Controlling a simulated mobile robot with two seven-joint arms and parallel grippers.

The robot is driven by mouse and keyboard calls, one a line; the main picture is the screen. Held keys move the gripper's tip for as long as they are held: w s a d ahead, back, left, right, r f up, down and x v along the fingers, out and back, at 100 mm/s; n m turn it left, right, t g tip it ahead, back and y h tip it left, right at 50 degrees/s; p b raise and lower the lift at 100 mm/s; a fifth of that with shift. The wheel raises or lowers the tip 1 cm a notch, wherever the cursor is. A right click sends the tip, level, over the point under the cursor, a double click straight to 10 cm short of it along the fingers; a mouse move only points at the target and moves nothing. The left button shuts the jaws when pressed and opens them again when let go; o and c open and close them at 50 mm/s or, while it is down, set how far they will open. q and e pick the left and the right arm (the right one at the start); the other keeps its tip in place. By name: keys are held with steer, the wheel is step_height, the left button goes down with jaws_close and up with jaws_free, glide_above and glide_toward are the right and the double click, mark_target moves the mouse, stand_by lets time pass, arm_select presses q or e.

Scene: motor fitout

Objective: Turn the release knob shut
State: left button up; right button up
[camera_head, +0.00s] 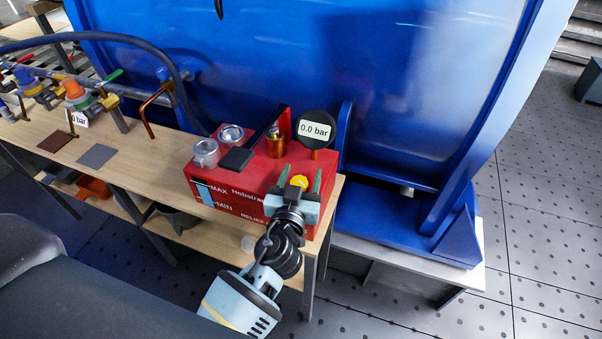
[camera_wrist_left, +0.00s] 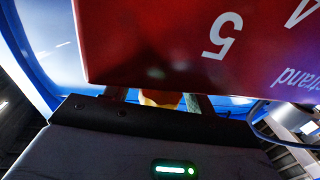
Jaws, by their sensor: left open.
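The red pump unit (camera_head: 235,199) stands on the right end of the wooden bench, with MAX and MIN marks on its front. The yellow release knob (camera_head: 299,182) sits at its right front. My left gripper (camera_head: 301,174) is open, with one finger on each side of the knob; whether they touch it is unclear. In the left wrist view, part of the yellow knob (camera_wrist_left: 160,98) shows between the fingers, below the red housing (camera_wrist_left: 190,45); the rest is hidden. A round black gauge (camera_head: 315,129) on the unit reads 0.0 bar. My right gripper is not in view.
A dark lever handle (camera_head: 265,137) and two silver caps, one of them (camera_head: 206,152) at the left, are on the unit. A large blue frame (camera_head: 300,60) rises behind. Hoses and coloured valves (camera_head: 75,88) line the bench's left. Open floor (camera_head: 545,220) lies right.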

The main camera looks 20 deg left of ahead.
arm_select(q)
steer(key=shift+c, duration=0.9)
steer(key=c, duration=0.8)
